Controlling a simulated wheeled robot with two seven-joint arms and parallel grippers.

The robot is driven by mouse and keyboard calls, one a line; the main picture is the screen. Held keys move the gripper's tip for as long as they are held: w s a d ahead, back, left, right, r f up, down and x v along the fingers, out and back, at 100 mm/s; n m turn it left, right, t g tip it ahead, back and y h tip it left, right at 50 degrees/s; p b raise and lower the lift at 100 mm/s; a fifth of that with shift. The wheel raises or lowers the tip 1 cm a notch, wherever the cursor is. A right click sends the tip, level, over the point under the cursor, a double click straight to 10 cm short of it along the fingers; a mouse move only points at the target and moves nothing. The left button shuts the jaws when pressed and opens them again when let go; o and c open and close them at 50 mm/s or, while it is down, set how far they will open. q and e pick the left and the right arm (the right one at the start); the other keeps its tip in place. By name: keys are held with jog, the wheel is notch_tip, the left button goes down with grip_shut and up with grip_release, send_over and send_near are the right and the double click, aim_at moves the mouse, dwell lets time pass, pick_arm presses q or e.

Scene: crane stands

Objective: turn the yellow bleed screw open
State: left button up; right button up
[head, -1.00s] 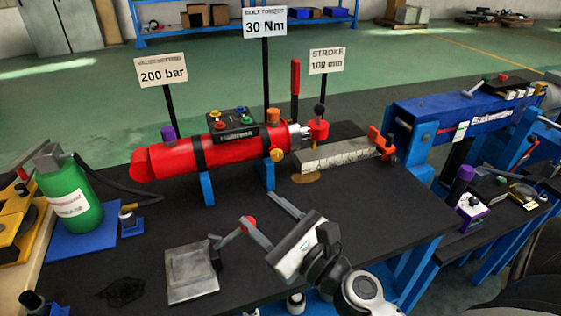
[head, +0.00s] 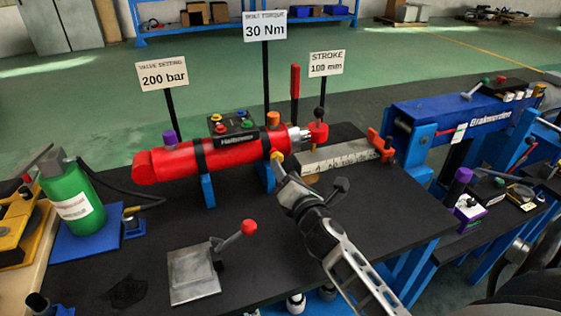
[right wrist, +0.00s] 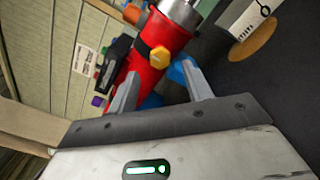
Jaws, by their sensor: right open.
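The yellow bleed screw (head: 277,156) sits on the near side of the right end of the red cylinder (head: 235,157). In the right wrist view the yellow screw (right wrist: 160,57) shows as a knob with a slot-like mark on the red body, beyond my fingertips. My right gripper (head: 279,172) is just in front of the screw in the head view. In the right wrist view my right gripper (right wrist: 160,84) is open and empty, with one finger on each side of the line to the screw. Contact with it cannot be seen. My left gripper is not in view.
A blue support (head: 207,188) holds the cylinder. A grey measuring bar (head: 345,155) lies to the right. A metal plate with a red-knobbed lever (head: 195,275) stands nearer on the black table. A green bottle (head: 72,195) stands at left.

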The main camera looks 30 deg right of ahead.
aim_at(276, 157)
jog(key=shift+x, duration=2.3)
jog(key=c, duration=1)
